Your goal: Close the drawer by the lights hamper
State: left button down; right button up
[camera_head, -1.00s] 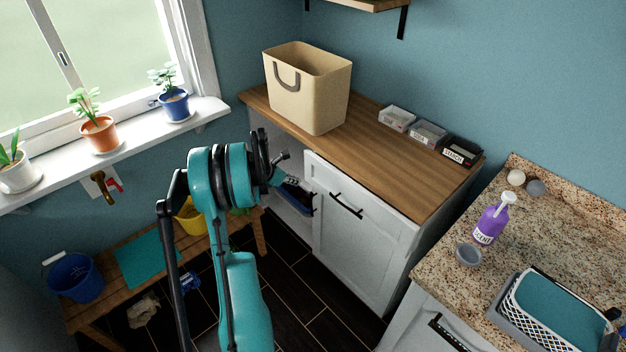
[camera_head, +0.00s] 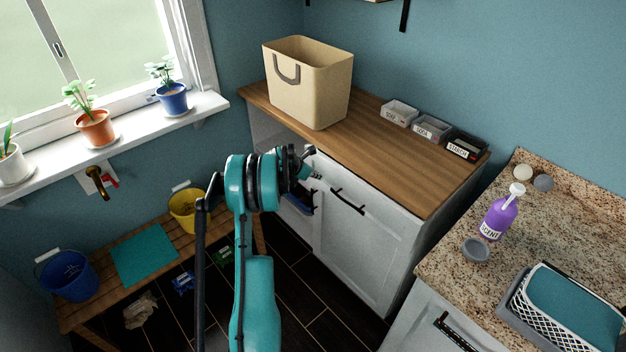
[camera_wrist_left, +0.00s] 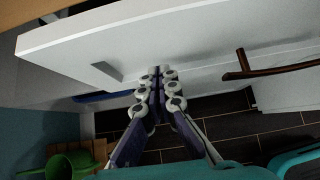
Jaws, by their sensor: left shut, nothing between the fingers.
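The beige hamper (camera_head: 308,85) stands on the wood top of the white cabinet; no label shows on it. The cabinet front (camera_head: 370,235) below has a black bar handle (camera_head: 347,201), also in the left wrist view (camera_wrist_left: 268,67). My left gripper (camera_head: 308,153) is shut and empty at the cabinet's upper left, below the hamper. In the left wrist view its fingertips (camera_wrist_left: 160,74) are at a white panel (camera_wrist_left: 200,40), just right of a small grey piece (camera_wrist_left: 105,71). I cannot tell if they touch. My arm partly hides the drawer area; how far the drawer stands out is unclear.
Small labelled bins (camera_head: 430,128) line the cabinet top. A granite counter (camera_head: 455,260) with a purple bottle (camera_head: 499,217) is at right. A wooden bench (camera_head: 95,295) with buckets is at left. Dark floor (camera_head: 310,320) is clear before the cabinet.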

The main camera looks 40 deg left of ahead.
aim_at(323, 168)
pick_arm(q)
jog(key=w, duration=0.5)
jog(key=shift+d, duration=0.3)
jog(key=shift+a+r, duration=0.1)
jog(key=shift+r, duration=0.05)
pick_arm(e)
jog(key=shift+s, duration=0.1)
pick_arm(q)
jog(key=shift+s, duration=0.1)
